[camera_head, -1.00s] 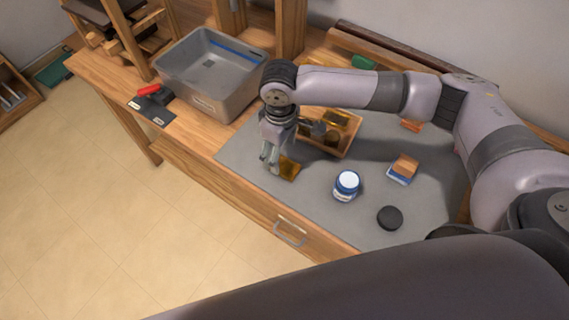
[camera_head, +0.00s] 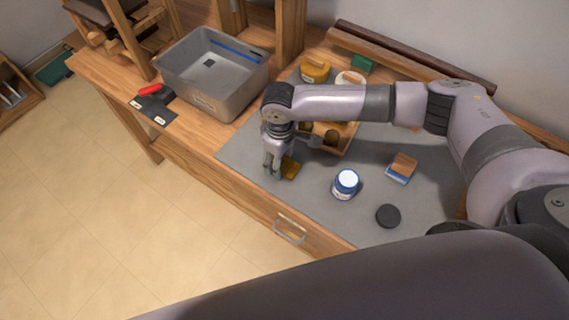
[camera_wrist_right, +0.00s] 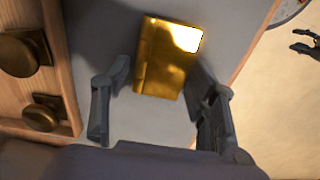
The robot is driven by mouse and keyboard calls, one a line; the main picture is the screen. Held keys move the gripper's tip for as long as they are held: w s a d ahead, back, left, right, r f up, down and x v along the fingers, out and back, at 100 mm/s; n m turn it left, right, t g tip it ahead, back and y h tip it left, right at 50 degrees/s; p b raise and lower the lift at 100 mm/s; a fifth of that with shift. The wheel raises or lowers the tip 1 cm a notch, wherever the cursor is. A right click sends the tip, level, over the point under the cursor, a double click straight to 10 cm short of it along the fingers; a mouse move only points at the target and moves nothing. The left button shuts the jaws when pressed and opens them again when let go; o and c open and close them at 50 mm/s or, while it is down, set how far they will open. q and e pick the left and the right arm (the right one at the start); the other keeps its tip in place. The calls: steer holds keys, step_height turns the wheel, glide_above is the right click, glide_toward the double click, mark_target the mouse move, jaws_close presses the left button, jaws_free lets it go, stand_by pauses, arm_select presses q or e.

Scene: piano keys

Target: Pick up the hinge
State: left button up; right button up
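The hinge is a shiny brass plate (camera_head: 290,168) lying on the grey mat near the bench's front edge. My right gripper (camera_head: 271,172) points down just left of it in the head view and partly covers it. In the right wrist view the hinge (camera_wrist_right: 167,58) lies between and just beyond the fingertips of my right gripper (camera_wrist_right: 160,74).
A wooden tray (camera_head: 346,146) with brass knobs (camera_wrist_right: 22,54) stands close beside the hinge. A white-topped blue jar (camera_head: 345,184), a black disc (camera_head: 388,216) and an orange-blue block (camera_head: 401,168) stand on the mat (camera_head: 310,205). A grey bin (camera_head: 212,75) is behind left.

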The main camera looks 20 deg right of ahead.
steer(key=c, duration=1)
steer(key=shift+o, duration=0.2)
steer(key=shift+r, duration=0.15)
step_height(320, 180, up, 20)
steer(key=b, duration=0.2)
steer(key=s+d+f+m, duration=0.2)
steer(key=s+d+m, duration=0.4)
steer(key=s+m, duration=0.2)
steer(key=shift+s+d+f, duration=0.15)
steer(key=shift+s+d, duration=0.05)
steer(key=shift+s, duration=0.25)
